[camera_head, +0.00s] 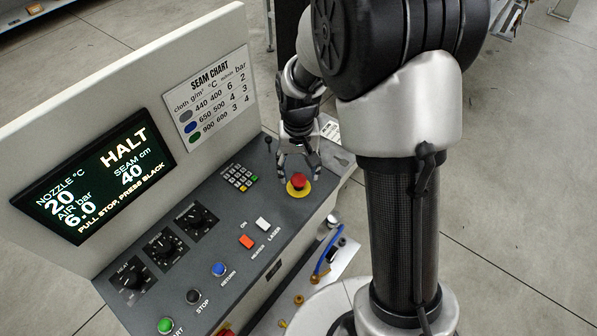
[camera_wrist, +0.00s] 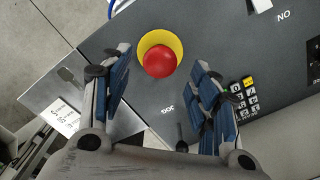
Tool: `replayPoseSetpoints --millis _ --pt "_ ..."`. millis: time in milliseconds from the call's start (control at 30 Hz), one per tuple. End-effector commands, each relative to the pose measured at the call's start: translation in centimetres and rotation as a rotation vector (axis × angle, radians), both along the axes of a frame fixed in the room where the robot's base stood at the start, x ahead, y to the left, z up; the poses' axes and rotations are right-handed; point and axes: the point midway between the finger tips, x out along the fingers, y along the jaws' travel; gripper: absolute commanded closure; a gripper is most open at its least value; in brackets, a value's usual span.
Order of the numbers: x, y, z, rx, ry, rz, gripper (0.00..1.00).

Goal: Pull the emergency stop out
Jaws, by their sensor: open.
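The emergency stop is a red mushroom button (camera_head: 299,181) on a yellow round base (camera_head: 298,191), at the right end of the grey control panel. My gripper (camera_head: 299,172) is over it, fingers pointing down at the panel. In the wrist view the red button (camera_wrist: 159,61) lies ahead of and between the two open fingers (camera_wrist: 160,75), with a gap on each side. The gripper is empty. The fingers do not appear to touch the button. Exact height above the panel is hard to tell.
A screen (camera_head: 95,177) reads HALT and "PULL STOP, PRESS BLACK". The panel holds a keypad (camera_head: 240,177), a small black lever (camera_head: 268,142), white and orange switches (camera_head: 246,242), dials (camera_head: 165,248), and blue, black and green buttons (camera_head: 218,269). A seam chart (camera_head: 212,98) is on the upright board.

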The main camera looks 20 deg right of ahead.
Motion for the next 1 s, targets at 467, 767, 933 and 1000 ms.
replayPoseSetpoints --millis 467,767,933,1000 --pt "0.0 0.0 9.0 0.000 -0.004 0.000 0.44" --pt "0.0 0.0 9.9 0.000 -0.001 0.000 0.44" --pt "0.0 0.0 9.8 0.000 -0.001 0.000 0.44" --pt "0.0 0.0 9.8 0.000 -0.001 0.000 0.44"
